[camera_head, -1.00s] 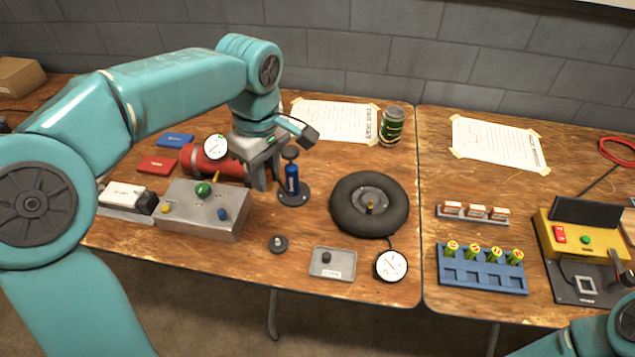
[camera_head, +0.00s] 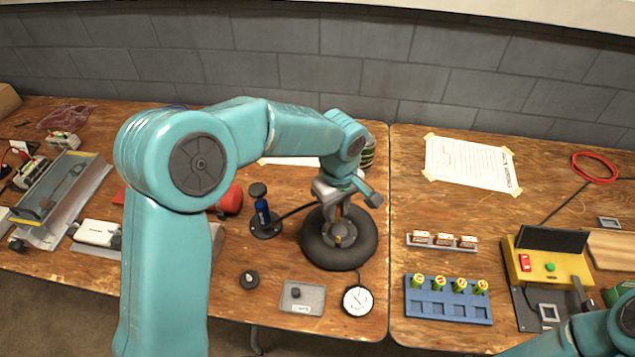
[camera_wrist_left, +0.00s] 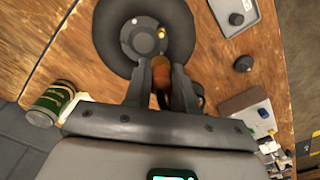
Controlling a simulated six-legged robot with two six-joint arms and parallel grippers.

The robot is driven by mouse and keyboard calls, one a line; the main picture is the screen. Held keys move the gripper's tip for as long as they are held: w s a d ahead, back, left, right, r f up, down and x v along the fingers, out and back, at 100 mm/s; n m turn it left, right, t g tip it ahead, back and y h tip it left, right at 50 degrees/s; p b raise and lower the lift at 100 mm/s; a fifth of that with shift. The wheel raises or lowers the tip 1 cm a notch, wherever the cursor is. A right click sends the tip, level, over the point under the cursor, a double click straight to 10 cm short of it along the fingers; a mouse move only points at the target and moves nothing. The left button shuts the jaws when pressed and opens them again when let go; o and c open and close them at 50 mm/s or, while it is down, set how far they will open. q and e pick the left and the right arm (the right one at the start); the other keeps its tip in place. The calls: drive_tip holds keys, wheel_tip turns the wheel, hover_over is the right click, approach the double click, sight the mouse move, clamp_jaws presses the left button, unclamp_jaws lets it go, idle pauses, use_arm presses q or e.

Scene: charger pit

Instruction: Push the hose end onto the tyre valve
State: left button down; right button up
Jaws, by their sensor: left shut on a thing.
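The black tyre (camera_head: 357,252) lies flat on the left table, with a grey hub and a small brass valve (camera_head: 338,240). In the left wrist view the valve (camera_wrist_left: 160,33) stands just beyond the fingertips. My left gripper (camera_head: 335,220) is above the hub, fingers pointing down. It is shut on the orange-brown hose end (camera_wrist_left: 161,78), which sits between the fingers (camera_wrist_left: 160,70). The hose end looks apart from the valve, with a small gap. A black hose (camera_head: 296,211) runs from the blue pump (camera_head: 263,212) to the gripper. My right gripper is out of view; only part of its arm shows.
A round gauge (camera_head: 358,300) and a grey tray (camera_head: 303,297) lie in front of the tyre. A black knob (camera_head: 249,280) is left of the tray. A green can (camera_head: 368,155) stands behind the tyre. A blue battery rack (camera_head: 448,299) is on the right table.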

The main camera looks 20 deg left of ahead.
use_arm(q)
drive_tip(key=shift+s+d+r, duration=0.15)
drive_tip(key=shift+s+d, duration=0.05)
drive_tip(key=shift+d, duration=0.25)
drive_tip(key=shift+s+d+p, duration=0.3)
drive_tip(key=shift+d+p, duration=0.1)
drive_tip(key=shift+a+f+b, duration=0.15)
drive_tip(key=shift+f+b, duration=0.4)
drive_tip(key=shift+f, duration=0.35)
wheel_tip(320, 180, down, 2)
drive_tip(key=shift+s+f+b, duration=0.1)
drive_tip(key=shift+b, duration=0.55)
drive_tip(key=shift+f, duration=0.3)
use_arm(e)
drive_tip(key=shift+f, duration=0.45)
use_arm(q)
drive_tip(key=shift+b, duration=0.55)
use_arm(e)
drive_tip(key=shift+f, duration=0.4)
use_arm(q)
drive_tip(key=shift+f+b, duration=1.3)
drive_tip(key=shift+f, duration=0.15)
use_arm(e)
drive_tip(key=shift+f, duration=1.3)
use_arm(q)
drive_tip(key=c, duration=0.9)
unclamp_jaws()
